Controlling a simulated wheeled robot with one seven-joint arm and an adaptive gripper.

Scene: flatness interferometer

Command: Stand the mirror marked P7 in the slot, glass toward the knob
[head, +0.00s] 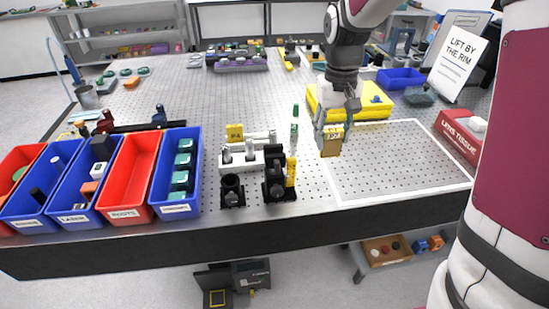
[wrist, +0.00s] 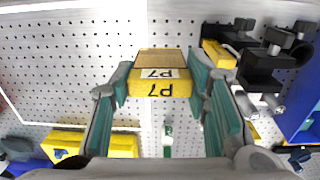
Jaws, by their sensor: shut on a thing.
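My gripper (head: 333,128) is shut on the mirror marked P7 (head: 332,146), a small yellow-edged block, and holds it over the perforated table, by the left edge of the white-outlined area. In the wrist view the P7 mirror (wrist: 160,77) sits between the teal finger pads, with two P7 labels showing. Its glass face cannot be made out. Black mounts (head: 275,180) stand left of my gripper near the table's front edge; they show at upper right in the wrist view (wrist: 262,67). Which part is the slot or the knob cannot be told clearly.
A white base with metal posts (head: 247,160) and a yellow block marked P4 (head: 235,132) stand left of the mirror. A yellow tray (head: 378,111) lies behind my gripper. Blue and red bins (head: 133,172) line the left. The outlined area (head: 400,165) is clear.

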